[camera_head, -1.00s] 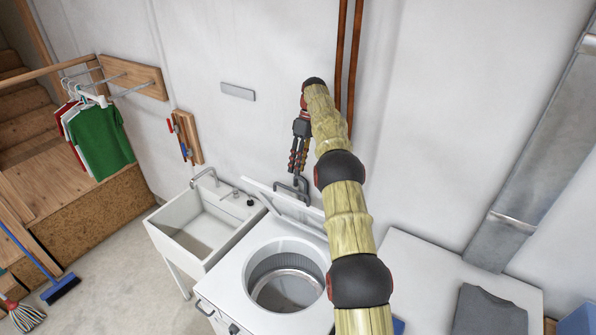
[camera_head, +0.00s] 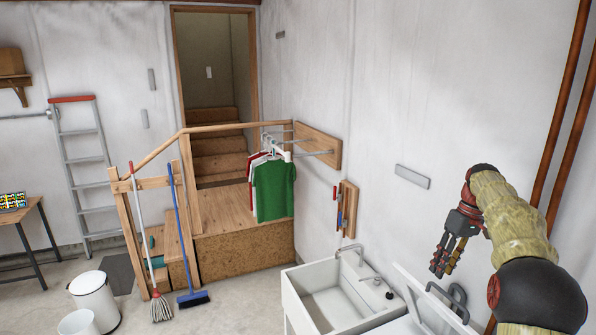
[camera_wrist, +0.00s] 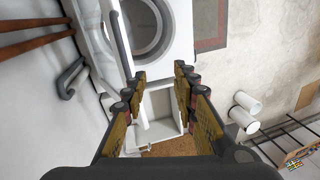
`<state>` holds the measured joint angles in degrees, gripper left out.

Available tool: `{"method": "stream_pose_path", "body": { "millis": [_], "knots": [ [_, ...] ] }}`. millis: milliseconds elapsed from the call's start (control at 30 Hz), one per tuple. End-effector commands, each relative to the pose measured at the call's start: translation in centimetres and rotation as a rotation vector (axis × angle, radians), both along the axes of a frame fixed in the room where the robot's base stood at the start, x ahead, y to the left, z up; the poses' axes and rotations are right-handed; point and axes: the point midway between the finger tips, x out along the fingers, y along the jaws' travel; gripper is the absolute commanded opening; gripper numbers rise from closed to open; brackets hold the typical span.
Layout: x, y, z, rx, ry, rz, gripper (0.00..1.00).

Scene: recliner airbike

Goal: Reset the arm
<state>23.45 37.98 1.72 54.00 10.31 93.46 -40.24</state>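My arm (camera_head: 520,225), with straw-coloured links and black joints, reaches up at the right of the head view. My gripper (camera_head: 440,265) hangs from its end, pointing down and left. It is in the air near the wall, above the raised washer lid (camera_head: 425,295). In the wrist view my gripper (camera_wrist: 161,75) shows its two fingers apart with nothing between them. The white sink (camera_wrist: 158,103) shows beyond the gap, and the open washer (camera_wrist: 150,28) lies past it.
The white sink (camera_head: 325,295) stands left of the washer lid. Brown pipes (camera_head: 568,120) run up the wall behind my arm. A wooden rack (camera_head: 318,145) holds a green shirt (camera_head: 273,190). A mop (camera_head: 145,230), a blue broom (camera_head: 185,240) and white bins (camera_head: 93,298) stand left. Floor between is open.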

Motion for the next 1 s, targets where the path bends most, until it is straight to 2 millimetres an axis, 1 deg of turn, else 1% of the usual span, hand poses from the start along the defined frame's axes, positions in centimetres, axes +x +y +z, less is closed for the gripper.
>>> {"method": "stream_pose_path", "body": {
  "millis": [33,167,267,367,533,667,700,767,867,1000],
  "knots": [
    [-0.8,1.4,-0.2,-0.015,-0.013,-0.008,0.29],
    [-2.9,4.2,0.3,-0.05,-0.044,-0.041,0.29],
    [-4.9,6.4,0.4,-0.072,-0.071,-0.067,0.29],
    [-7.1,8.5,0.2,-0.094,-0.098,-0.091,0.29],
    [-11.2,11.8,-0.9,-0.125,-0.149,-0.131,0.29],
    [-14.7,14.2,-2.4,-0.144,-0.189,-0.161,0.29],
    [-15.9,14.8,-3.0,-0.149,-0.202,-0.17,0.29],
    [-17.6,15.8,-3.9,-0.155,-0.222,-0.182,0.29],
    [-20.5,17.3,-5.7,-0.162,-0.257,-0.206,0.29],
    [-24.7,19.1,-8.9,-0.171,-0.307,-0.235,0.29]
  ]
}}
